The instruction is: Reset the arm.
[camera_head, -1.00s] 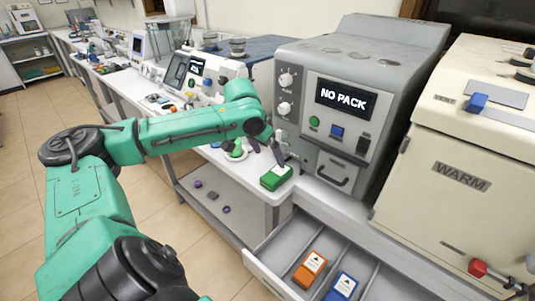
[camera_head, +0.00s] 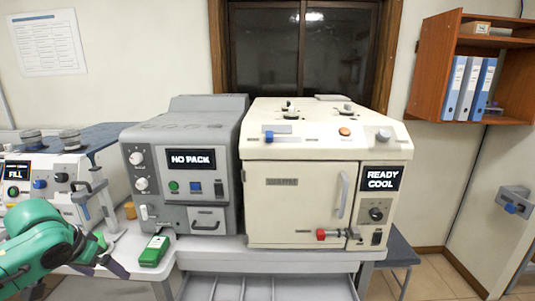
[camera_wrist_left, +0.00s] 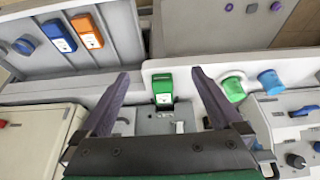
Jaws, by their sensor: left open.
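My left gripper (camera_head: 106,265) is at the lower left of the head view, with its dark purple fingers apart and nothing between them. In the left wrist view the open jaws (camera_wrist_left: 160,82) point toward a green pack (camera_wrist_left: 163,87), which appears beyond them, not held. The green pack also shows in the head view (camera_head: 154,251), lying on the white bench just right of the gripper. My green left arm (camera_head: 38,245) comes in from the left edge. My right gripper is not in view.
Green and blue cups stand beside the green pack.

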